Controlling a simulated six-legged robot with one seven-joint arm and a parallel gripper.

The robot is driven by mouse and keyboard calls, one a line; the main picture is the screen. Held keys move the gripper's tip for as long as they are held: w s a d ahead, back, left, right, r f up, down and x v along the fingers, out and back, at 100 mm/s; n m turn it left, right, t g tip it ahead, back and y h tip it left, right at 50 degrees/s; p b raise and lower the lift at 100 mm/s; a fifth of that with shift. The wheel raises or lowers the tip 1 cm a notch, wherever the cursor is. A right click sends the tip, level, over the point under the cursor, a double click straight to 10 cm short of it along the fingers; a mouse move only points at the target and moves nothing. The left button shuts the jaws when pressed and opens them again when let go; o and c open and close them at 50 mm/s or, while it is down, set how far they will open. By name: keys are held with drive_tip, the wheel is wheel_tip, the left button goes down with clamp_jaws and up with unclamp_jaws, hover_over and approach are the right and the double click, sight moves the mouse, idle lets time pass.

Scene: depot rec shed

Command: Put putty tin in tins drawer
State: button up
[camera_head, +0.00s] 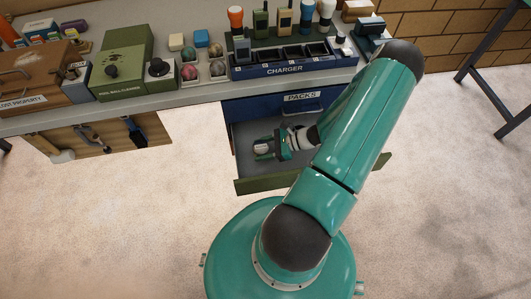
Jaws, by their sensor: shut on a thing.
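My gripper (263,149) reaches down over an open drawer (245,170) under the bench. It is shut on a small pale round thing, the putty tin (261,147), which shows only in part between the fingers. The tin is inside the drawer's outline, but I cannot tell whether it touches the drawer floor. The drawer has a grey inside and an olive-green front, whose label is not visible. My arm hides the drawer's right part.
A shut blue drawer labelled PACKS (301,97) is just above. The bench (200,97) holds a charger (285,69), a green ball cleaner (118,72), several balls and a brown lost property box (32,88). A tool board (100,138) hangs at left. The floor in front is clear.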

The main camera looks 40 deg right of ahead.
drive_tip(key=shift+s+d+f, duration=0.15)
drive_tip(key=shift+d+f, duration=0.3)
drive_tip(key=shift+f, duration=0.1)
drive_tip(key=shift+d+f, duration=0.15)
drive_tip(key=shift+f, duration=1.5)
drive_tip(key=shift+f, duration=0.1)
drive_tip(key=o, duration=1)
drive_tip(key=shift+o, duration=0.2)
drive_tip(key=shift+s+d+r, duration=0.15)
drive_tip(key=shift+d+r, duration=0.05)
drive_tip(key=v, duration=1.1)
drive_tip(key=shift+s+d, duration=0.15)
drive_tip(key=shift+s, duration=0.1)
